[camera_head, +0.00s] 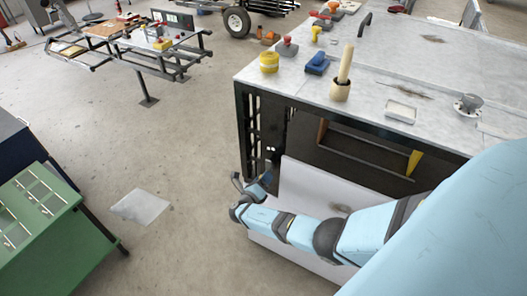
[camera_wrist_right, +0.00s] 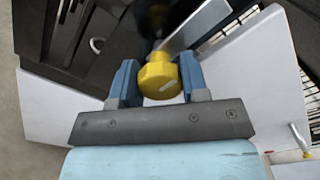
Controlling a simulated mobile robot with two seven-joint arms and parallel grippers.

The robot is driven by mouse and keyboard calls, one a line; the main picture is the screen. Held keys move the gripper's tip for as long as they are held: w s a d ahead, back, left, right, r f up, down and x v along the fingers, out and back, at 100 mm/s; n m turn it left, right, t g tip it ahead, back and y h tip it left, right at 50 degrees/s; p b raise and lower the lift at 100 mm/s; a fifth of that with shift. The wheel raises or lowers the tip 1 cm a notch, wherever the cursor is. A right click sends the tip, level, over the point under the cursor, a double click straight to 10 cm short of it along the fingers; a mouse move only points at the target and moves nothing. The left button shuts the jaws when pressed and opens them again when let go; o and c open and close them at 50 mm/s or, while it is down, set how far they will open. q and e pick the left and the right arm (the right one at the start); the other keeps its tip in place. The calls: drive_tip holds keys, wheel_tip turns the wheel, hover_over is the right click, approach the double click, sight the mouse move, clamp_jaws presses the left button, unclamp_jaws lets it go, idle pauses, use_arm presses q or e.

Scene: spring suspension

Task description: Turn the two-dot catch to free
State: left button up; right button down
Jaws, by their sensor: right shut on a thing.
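My right gripper (camera_head: 254,186) is in front of the workbench's dark left end in the head view, reached by my light blue arm. In the right wrist view, the blue fingers of this gripper (camera_wrist_right: 155,80) are shut on a yellow faceted knob (camera_wrist_right: 159,82), one finger on each side. A pale flat bar (camera_wrist_right: 194,27) lies behind the knob. I see no dots on the knob, so I cannot tell whether it is the two-dot catch. Its base is hidden in shadow. My left gripper is not in view.
A pale panel (camera_head: 310,190) stands close to my right forearm. A green cabinet (camera_head: 40,220) is at left. The floor between is mostly clear.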

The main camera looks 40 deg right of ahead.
drive_tip(key=c, duration=0.6)
unclamp_jaws()
drive_tip(key=shift+d, duration=0.1)
drive_tip(key=v, duration=1.4)
drive_tip(key=shift+d, duration=0.1)
